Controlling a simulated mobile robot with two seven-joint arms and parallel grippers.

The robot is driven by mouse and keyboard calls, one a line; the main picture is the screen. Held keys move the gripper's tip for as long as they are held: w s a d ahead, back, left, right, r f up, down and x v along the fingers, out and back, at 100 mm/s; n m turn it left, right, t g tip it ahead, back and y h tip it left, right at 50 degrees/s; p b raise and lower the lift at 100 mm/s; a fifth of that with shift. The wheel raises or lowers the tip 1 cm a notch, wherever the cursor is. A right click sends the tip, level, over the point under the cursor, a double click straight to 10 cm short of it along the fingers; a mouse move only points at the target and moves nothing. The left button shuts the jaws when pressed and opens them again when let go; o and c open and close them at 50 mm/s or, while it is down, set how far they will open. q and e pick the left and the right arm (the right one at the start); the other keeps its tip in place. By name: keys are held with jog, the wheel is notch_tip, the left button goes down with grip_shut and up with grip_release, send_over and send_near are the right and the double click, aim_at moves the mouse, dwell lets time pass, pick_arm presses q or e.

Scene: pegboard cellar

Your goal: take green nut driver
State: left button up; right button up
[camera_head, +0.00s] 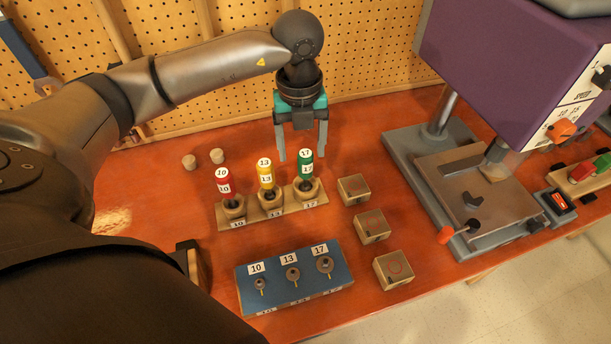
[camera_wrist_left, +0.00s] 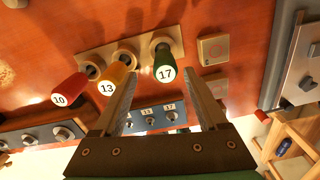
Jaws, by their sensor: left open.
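The green nut driver (camera_head: 305,164), labelled 17, stands upright in the right-hand place of a wooden holder (camera_head: 250,215). It also shows in the left wrist view (camera_wrist_left: 164,62), just beyond and between my fingers. The yellow driver (camera_head: 265,172), labelled 13, and the red driver (camera_head: 223,182), labelled 10, stand left of it in the same holder. My left gripper (camera_head: 302,155) is open and points down, above and behind the green driver. Nothing is between its fingers that I can see holding contact. My right gripper is not in view.
A blue block (camera_head: 290,300) with several numbered studs lies in front of the holder. Wooden blocks (camera_head: 354,189), (camera_head: 371,226) and (camera_head: 393,269) stand to the right. A purple drill press (camera_head: 500,70) stands further right. A pegboard (camera_head: 365,45) closes the back.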

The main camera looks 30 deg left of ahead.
aim_at(306, 175)
pick_arm(q)
jog(key=f, duration=0.5)
jog(key=shift+w+d, duration=0.2)
jog(key=shift+w, duration=0.15)
jog(key=shift+c, duration=0.4)
grip_shut()
dwell(0.6)
